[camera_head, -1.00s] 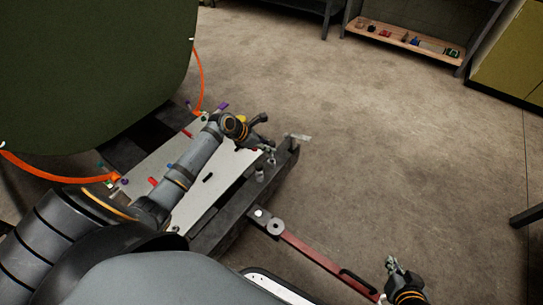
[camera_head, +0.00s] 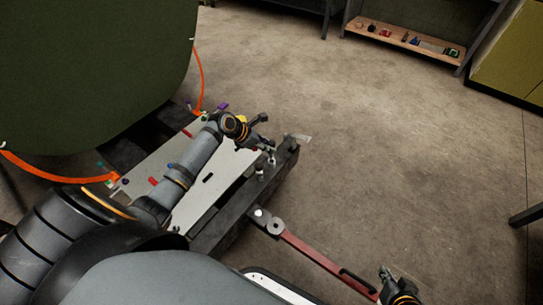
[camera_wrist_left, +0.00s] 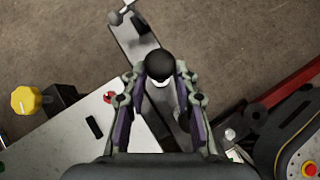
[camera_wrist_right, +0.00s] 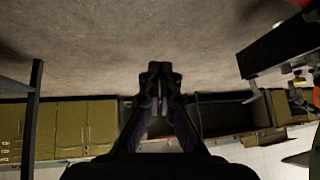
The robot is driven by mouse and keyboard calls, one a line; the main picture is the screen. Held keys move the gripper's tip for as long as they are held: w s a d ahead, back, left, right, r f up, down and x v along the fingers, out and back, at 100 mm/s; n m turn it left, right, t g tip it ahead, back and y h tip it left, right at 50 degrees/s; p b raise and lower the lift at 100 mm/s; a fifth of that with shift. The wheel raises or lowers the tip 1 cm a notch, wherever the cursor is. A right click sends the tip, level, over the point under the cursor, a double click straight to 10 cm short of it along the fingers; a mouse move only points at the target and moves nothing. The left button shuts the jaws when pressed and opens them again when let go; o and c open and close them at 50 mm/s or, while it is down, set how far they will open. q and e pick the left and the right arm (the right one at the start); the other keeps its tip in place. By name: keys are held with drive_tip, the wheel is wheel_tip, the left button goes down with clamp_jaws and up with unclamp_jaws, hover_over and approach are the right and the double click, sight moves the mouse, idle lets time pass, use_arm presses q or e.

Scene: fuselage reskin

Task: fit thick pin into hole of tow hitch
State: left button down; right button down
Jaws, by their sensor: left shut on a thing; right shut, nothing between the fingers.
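The thick pin, with a black round knob (camera_wrist_left: 159,65) and a pale shank below it, sits between my left gripper's fingers (camera_wrist_left: 160,88) in the left wrist view. My left gripper (camera_head: 270,155) is shut on it above the dark beam. The tow hitch's ring eye (camera_head: 275,226) is at the end of the red bar (camera_head: 315,255), beside a dark bracket with a bright bolt head (camera_head: 258,212). The bolt also shows in the left wrist view (camera_wrist_left: 230,133). My right gripper (camera_head: 385,271) is shut and empty near the bar's lower end; its fingers are together in its wrist view (camera_wrist_right: 159,85).
A white panel (camera_head: 208,195) with coloured clamps lies left of the dark beam (camera_head: 225,228). The green fuselage (camera_head: 90,70) stands at upper left with orange straps. A shelf (camera_head: 400,40) holds small items at the back.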

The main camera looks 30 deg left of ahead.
use_arm(q)
drive_tip(key=shift+r, duration=0.15)
use_arm(e)
drive_tip(key=shift+g, duration=0.9)
drive_tip(key=shift+s+a+f, duration=0.1)
drive_tip(key=shift+s+f, duration=0.5)
drive_tip(key=shift+s, duration=0.4)
drive_tip(key=shift+s+a+f, duration=0.1)
drive_tip(key=shift+s+f, duration=0.5)
drive_tip(key=shift+s, duration=0.35)
use_arm(q)
drive_tip(key=shift+p, duration=0.3)
